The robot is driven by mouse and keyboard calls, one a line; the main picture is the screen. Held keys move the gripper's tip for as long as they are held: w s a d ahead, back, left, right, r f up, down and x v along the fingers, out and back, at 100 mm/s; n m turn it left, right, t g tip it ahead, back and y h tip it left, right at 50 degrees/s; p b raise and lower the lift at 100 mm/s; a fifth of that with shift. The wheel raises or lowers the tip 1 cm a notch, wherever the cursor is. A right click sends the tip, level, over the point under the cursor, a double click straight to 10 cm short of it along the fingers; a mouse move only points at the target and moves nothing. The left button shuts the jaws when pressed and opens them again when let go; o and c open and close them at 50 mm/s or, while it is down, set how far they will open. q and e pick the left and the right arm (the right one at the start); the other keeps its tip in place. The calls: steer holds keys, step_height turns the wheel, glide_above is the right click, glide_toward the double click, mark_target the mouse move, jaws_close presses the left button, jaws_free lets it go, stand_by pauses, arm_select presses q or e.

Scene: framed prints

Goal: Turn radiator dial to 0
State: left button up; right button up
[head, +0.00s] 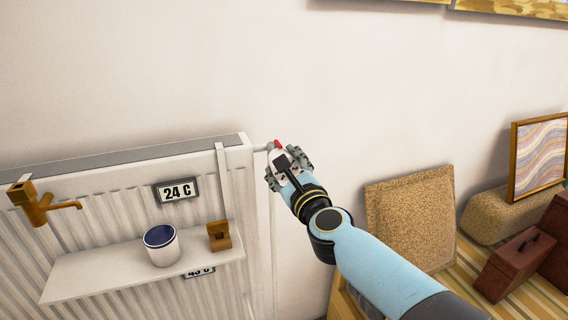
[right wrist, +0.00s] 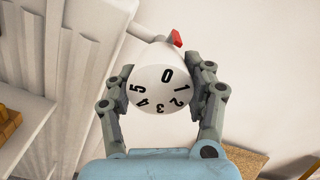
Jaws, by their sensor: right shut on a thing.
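The white radiator dial (right wrist: 150,90) shows its round end face in the right wrist view, with black numbers 0 to 5. A red pointer (right wrist: 175,38) stands behind its upper edge, and it also shows in the head view (head: 277,144). The 0 is near the top of the face, roughly in line with the red pointer. My right gripper (right wrist: 161,88) is shut on the dial, with one finger on each side. In the head view my right gripper (head: 287,166) hides most of the dial. My left gripper is not in view.
The ribbed radiator (head: 150,160) is on the left, with a "24 C" sign (head: 177,191), brass tap (head: 40,205) and shelf (head: 110,270) holding a white cup (head: 162,247) and small wooden item (head: 219,236). A cork board (head: 410,215) and brown case (head: 513,265) are right.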

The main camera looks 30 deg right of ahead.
steer(key=shift+n, duration=0.3)
steer(key=o, duration=1.2)
steer(key=v, duration=1.2)
steer(key=shift+s, duration=0.1)
